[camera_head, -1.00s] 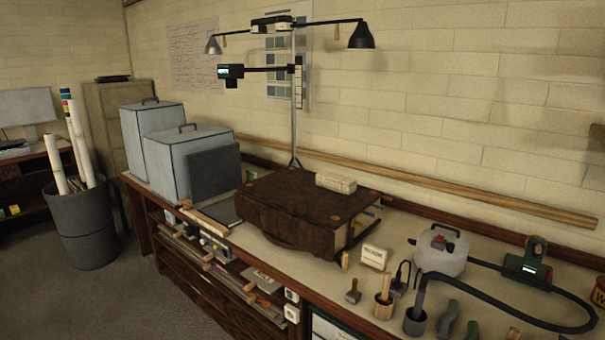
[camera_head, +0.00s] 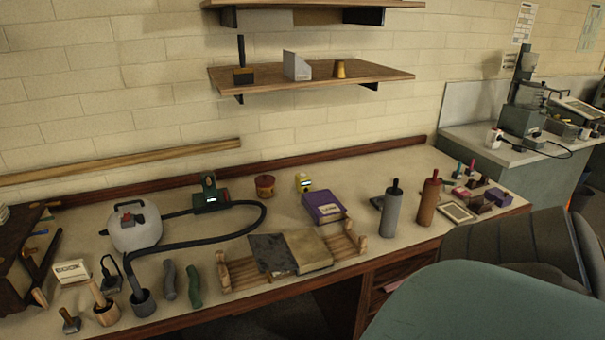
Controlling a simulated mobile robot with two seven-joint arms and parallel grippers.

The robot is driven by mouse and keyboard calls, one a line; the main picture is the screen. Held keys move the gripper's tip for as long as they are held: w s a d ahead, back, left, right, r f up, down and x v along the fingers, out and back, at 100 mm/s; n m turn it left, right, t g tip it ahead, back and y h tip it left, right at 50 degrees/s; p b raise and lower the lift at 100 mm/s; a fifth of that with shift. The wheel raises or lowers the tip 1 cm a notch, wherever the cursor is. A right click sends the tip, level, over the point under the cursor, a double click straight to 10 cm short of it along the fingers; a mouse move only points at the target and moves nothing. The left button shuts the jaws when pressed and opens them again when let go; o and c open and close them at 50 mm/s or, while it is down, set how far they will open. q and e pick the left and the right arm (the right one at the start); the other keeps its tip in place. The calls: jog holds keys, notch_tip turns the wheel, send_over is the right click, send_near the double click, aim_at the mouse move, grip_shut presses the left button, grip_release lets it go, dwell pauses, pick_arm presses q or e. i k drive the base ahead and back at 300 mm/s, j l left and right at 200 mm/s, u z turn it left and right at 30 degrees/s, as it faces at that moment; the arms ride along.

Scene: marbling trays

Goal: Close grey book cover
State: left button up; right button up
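A book lies open on a low wooden cradle (camera_head: 347,242) near the front edge of the bench. Its dark grey cover (camera_head: 268,256) lies flat to the left, and its tan page block (camera_head: 309,252) faces up on the right. Nothing rests on the cover or the pages. Neither of my grippers is in the picture.
A white steam generator (camera_head: 134,227) with a black hose stands left of the book. A purple box (camera_head: 323,207) lies behind it. A grey roller (camera_head: 392,212) and a brown roller (camera_head: 429,198) stand to the right. A teal rounded surface (camera_head: 480,300) fills the lower right corner.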

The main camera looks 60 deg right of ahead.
aim_at(271, 255)
jog(key=k+j+z, duration=0.1)
jog(key=z, duration=1.45)
jog(key=i+l+z, duration=0.2)
jog(key=z, duration=0.15)
jog(key=i+l+z, duration=0.2)
jog(key=z, duration=0.15)
jog(key=i, duration=0.05)
